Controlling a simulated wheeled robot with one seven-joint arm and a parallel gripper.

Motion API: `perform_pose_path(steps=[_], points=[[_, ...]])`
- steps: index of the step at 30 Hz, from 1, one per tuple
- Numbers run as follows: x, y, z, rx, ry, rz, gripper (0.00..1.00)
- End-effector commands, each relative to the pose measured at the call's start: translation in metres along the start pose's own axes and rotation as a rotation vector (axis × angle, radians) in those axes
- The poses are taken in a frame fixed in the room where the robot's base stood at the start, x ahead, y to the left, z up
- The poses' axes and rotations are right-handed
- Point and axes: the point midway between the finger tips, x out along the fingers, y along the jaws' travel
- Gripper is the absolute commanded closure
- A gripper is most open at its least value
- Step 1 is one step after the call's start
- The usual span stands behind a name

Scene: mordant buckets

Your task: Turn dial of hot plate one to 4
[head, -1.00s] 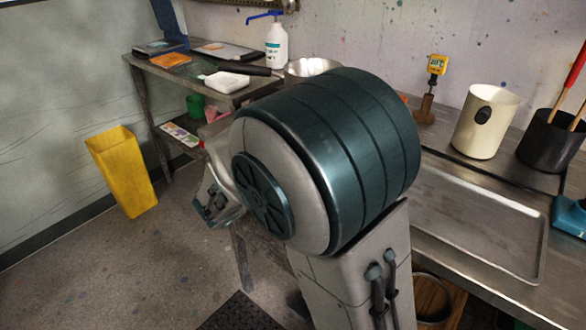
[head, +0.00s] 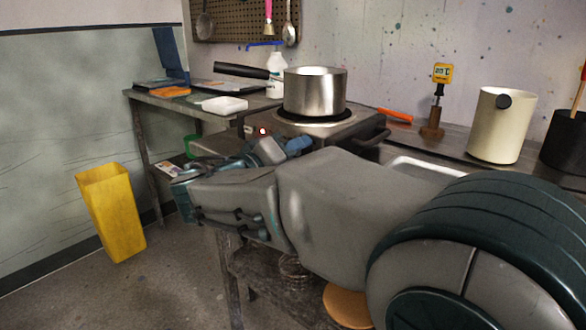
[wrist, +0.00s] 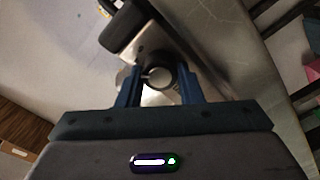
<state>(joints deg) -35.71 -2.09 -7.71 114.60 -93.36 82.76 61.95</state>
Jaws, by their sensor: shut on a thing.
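The hot plate (head: 340,131) stands on the bench in the head view, with a steel pot (head: 315,92) on its dark burner. A red light (head: 263,131) glows on its front. My gripper (head: 296,146) is at the front of the hot plate, partly covered by my arm. In the wrist view my gripper (wrist: 158,74) has its blue fingers on either side of a round pale dial (wrist: 160,77) and is shut on it. The dial's numbers and pointer are not readable, and the dial is hidden in the head view.
The pot's long black handle (head: 241,71) sticks out to the left, above my gripper. A dark handle (head: 372,139) juts from the hot plate's right. A metal tray (head: 425,168) and cream container (head: 497,128) are further right. A yellow bin (head: 111,212) stands on the floor at left.

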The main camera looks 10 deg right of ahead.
Motion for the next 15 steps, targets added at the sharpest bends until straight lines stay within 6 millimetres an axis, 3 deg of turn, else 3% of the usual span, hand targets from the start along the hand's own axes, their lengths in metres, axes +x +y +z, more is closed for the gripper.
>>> perform_pose_path(steps=[15], points=[[-0.0005, 0.0005, -0.0011, 0.064, 0.002, -0.002, 0.90]])
